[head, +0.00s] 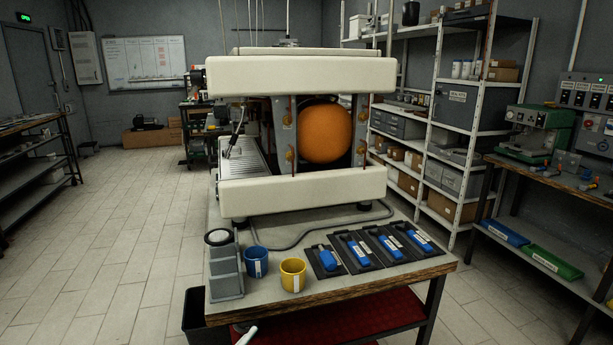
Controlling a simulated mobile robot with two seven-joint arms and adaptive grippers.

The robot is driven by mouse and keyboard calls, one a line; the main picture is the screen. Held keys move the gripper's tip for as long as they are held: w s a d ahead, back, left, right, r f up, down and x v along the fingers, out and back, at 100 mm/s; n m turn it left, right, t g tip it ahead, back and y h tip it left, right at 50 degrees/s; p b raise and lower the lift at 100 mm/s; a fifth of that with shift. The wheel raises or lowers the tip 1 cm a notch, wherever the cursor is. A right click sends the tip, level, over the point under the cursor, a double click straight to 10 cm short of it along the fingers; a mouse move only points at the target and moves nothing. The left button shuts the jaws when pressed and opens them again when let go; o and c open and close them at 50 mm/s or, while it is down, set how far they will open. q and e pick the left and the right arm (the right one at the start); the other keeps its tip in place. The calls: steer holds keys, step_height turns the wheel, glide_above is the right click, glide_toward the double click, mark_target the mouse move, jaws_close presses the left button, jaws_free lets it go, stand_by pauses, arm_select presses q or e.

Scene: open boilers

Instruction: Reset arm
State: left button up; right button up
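Neither of my grippers shows in the head view. A small white rounded piece (246,336) pokes in at the bottom edge; I cannot tell what it is. The machine (300,190) with cream panels stands on the workbench (420,272). Its side is open and shows an orange boiler (325,133) with brass fittings around it.
On the bench front are a grey stepped holder (226,275), a blue cup (256,262), a yellow cup (292,275) and several black trays with blue-handled tools (358,251). Shelving (483,120) and a side bench (560,180) stand right. The left floor (110,250) is clear.

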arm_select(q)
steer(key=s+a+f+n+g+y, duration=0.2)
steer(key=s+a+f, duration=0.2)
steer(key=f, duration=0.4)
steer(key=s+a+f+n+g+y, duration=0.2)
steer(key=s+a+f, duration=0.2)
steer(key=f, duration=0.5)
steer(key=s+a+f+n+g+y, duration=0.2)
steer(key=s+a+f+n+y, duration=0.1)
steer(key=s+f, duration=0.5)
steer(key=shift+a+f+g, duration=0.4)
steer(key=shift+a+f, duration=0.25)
